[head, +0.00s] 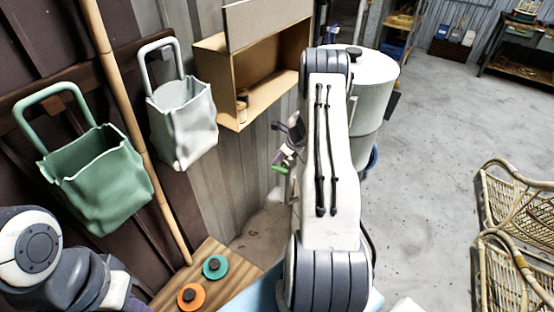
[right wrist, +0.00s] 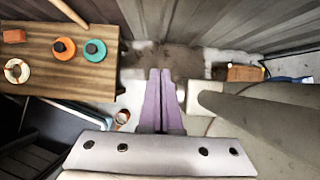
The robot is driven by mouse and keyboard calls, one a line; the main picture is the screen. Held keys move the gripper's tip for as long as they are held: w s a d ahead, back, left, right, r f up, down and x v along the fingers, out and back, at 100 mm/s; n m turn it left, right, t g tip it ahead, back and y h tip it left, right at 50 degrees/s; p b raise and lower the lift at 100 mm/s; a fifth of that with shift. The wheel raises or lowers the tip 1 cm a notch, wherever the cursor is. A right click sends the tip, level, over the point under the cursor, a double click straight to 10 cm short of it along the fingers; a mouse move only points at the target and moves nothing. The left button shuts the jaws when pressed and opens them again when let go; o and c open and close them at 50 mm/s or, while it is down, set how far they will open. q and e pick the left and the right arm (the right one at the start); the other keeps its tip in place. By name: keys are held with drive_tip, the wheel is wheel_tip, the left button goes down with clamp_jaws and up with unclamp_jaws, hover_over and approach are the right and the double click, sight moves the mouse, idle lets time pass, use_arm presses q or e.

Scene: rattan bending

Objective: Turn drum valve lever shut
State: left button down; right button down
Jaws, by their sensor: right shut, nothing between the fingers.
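The pale drum (head: 371,82) stands behind my raised right arm in the head view, which hides much of its left side. A small green piece (head: 280,169), which looks like the valve lever, shows left of my arm. My right gripper (head: 283,156) is small and partly hidden there, close to the green piece; I cannot tell if they touch. In the right wrist view its purple fingers (right wrist: 160,100) are together and empty. The drum's curved side (right wrist: 285,125) fills the right, with a pale stub (right wrist: 204,98) beside the fingers. The lever is not clear there. My left gripper is out of view.
A wooden bench (head: 235,267) carries an orange disc (head: 191,296) and a teal disc (head: 215,267). A green bag (head: 98,178), a white bag (head: 183,122) and a cardboard box (head: 262,60) are along the wall. Rattan chairs (head: 515,205) stand right; the floor between is clear.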

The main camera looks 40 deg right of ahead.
drive_tip(key=shift+w+a, duration=0.15)
drive_tip(key=shift+w, duration=0.15)
idle(0.4)
drive_tip(key=shift+s+r+b, duration=0.2)
drive_tip(key=shift+r+b, duration=0.05)
drive_tip(key=shift+b, duration=0.1)
drive_tip(key=shift+b+v, duration=0.5)
drive_tip(key=shift+v, duration=0.75)
drive_tip(key=s+d+b, duration=0.3)
drive_tip(key=s, duration=0.8)
drive_tip(key=shift+s+d, duration=0.15)
drive_tip(key=shift+d, duration=0.15)
